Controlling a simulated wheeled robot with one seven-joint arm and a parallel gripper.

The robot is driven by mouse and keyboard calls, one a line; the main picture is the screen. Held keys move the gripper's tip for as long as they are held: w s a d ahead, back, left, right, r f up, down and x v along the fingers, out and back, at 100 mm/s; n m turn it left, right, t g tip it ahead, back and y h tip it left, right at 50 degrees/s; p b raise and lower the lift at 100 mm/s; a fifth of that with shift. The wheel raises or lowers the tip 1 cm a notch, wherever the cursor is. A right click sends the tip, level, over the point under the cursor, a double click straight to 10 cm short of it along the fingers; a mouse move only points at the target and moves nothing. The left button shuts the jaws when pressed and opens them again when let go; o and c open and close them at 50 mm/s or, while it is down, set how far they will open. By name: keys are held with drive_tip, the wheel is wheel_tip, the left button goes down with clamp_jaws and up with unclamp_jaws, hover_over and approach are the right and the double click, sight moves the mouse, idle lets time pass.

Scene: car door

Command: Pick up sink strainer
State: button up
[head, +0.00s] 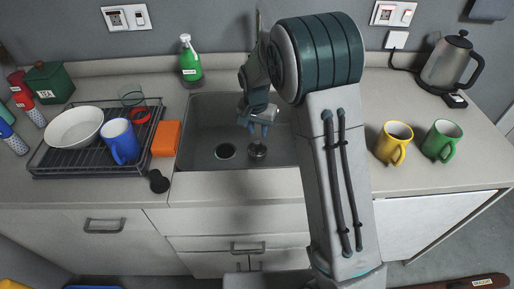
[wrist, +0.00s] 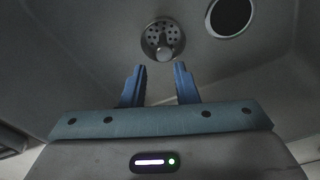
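The sink strainer (head: 257,150) is a small round metal piece in the grey sink basin (head: 204,121). In the wrist view the strainer (wrist: 162,40) shows a ring of holes and a central knob, just beyond my fingertips. My gripper (head: 260,128) is above the strainer, pointing down into the basin. In the wrist view my gripper's blue fingers (wrist: 160,72) are apart with nothing between them. The strainer lies outside the fingers, ahead of the gap. Its lower edge is near the fingertips, but I cannot tell the exact height between them.
A dark drain hole (head: 225,151) lies left of the strainer. The basin walls surround my gripper. An orange sponge (head: 166,138), dish rack (head: 88,158) and green spray bottle (head: 190,62) stand to the left. Yellow (head: 394,143) and green (head: 441,141) mugs stand to the right.

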sight(257, 141)
drive_tip(key=shift+w+a+f, duration=0.15)
drive_tip(key=shift+w+f, duration=0.05)
drive_tip(key=shift+f, duration=0.2)
drive_tip(key=f, duration=0.4)
drive_tip(key=f+p, duration=0.1)
drive_tip(key=f, duration=0.2)
drive_tip(key=shift+w+f, duration=0.1)
drive_tip(key=shift+w, duration=0.3)
clamp_jaws()
